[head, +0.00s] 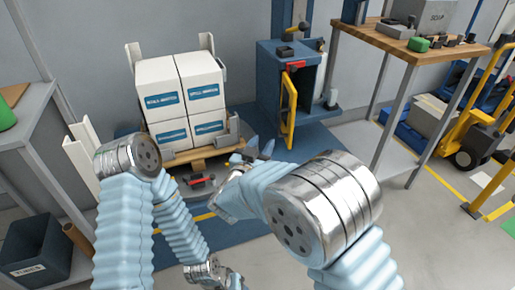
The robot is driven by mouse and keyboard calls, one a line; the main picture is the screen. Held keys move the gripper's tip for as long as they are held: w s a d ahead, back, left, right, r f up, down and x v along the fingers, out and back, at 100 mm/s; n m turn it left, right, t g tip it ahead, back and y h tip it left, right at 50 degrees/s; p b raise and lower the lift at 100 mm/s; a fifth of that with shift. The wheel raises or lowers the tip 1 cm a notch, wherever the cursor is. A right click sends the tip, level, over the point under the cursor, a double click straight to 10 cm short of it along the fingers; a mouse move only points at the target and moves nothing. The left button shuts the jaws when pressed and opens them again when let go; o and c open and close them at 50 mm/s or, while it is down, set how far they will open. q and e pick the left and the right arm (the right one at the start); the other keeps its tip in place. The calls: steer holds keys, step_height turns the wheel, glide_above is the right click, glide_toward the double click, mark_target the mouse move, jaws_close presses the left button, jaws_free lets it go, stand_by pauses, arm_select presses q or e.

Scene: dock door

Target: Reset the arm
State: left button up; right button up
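My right arm reaches in from the lower right, with its silver elbow in front. My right gripper (260,149) is small and partly hidden behind my own forearm. Its two fingertips show apart, with nothing visible between them, in front of the blue cabinet's base. My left arm (131,155) rises at the left, bends at a silver joint and runs down to the bottom edge. The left gripper's fingers do not show.
White boxes (158,90) stand stacked on a wooden pallet (190,154). A blue cabinet (272,85) with a yellow handle (290,108) stands behind my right gripper. A wooden-topped bench (440,55) is at right, a grey shelf (30,105) and dark bin (38,245) at left.

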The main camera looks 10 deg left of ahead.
stand_by(0.4)
steer(key=s+d+f+n+g+y, duration=0.15)
steer(key=d+f+g, duration=0.4)
steer(key=f, duration=0.75)
steer(key=s+d+f+n+g+y, duration=0.1)
steer(key=s+d+f+g+y, duration=0.15)
steer(key=d+f, duration=0.75)
steer(key=s+d+f+g+y, duration=0.1)
steer(key=s+f+g, duration=0.2)
steer(key=s, duration=0.4)
steer(key=s+f+m+g+y, duration=0.1)
steer(key=s+f+g+y, duration=0.1)
steer(key=s+f, duration=0.3)
steer(key=s+d+f+g+y, duration=0.1)
steer(key=s+f+g, duration=0.2)
steer(key=s, duration=0.8)
step_height(320, 180, down, 2)
steer(key=shift+d+g+y, duration=0.3)
steer(key=shift+g, duration=0.1)
